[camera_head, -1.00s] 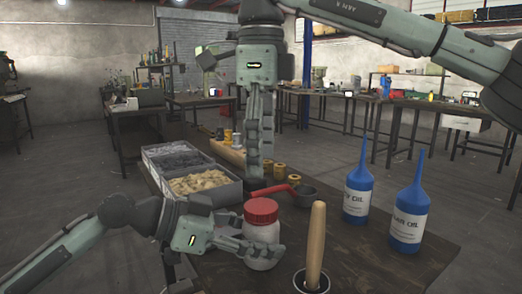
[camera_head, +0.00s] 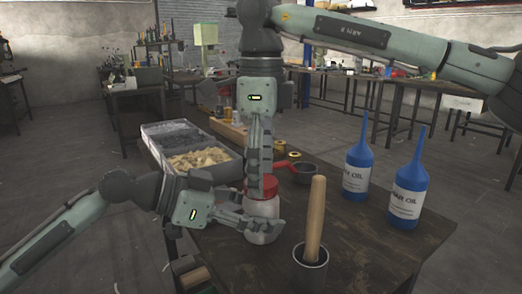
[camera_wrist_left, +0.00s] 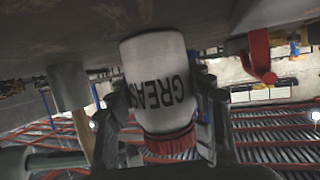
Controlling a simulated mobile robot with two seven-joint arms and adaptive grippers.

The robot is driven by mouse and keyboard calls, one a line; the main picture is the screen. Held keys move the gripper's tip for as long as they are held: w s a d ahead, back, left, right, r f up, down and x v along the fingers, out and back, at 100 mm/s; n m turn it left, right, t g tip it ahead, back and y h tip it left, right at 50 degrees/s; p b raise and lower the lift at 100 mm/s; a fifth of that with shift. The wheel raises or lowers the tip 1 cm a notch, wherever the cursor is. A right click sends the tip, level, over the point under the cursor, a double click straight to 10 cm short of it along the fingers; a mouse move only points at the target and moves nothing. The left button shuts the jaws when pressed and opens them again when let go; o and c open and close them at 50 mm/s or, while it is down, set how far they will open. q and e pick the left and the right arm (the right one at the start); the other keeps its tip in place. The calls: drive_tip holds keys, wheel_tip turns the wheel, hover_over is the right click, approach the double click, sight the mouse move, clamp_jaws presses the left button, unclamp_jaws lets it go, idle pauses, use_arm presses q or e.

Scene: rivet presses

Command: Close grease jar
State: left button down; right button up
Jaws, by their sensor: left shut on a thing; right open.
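The grease jar is a pale jar (camera_head: 264,208) standing upright near the table's front in the head view, with a red lid (camera_head: 249,189) on its top. In the left wrist view the jar (camera_wrist_left: 160,75) appears upside down, with its dark GREASE lettering and red lid (camera_wrist_left: 172,144) showing. My left gripper (camera_head: 262,226) is shut around the jar's body from the left, with a finger on each side. My right gripper (camera_head: 259,188) points down from above and is open, its fingertips at the lid. They hide part of the lid. Whether they touch it, or how tightly the lid sits, I cannot tell.
Two blue oil bottles (camera_head: 357,170) (camera_head: 407,192) stand farther right. A small red-handled pan (camera_head: 306,173) lies behind. Grey parts bins (camera_head: 212,182) stand at the left.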

drive_tip(key=shift+f, duration=0.25)
drive_tip(key=c, duration=1.2)
drive_tip(key=o, duration=1.4)
drive_tip(key=shift+r, duration=0.15)
wheel_tip(320, 180, up, 12)
drive_tip(key=shift+f, duration=0.1)
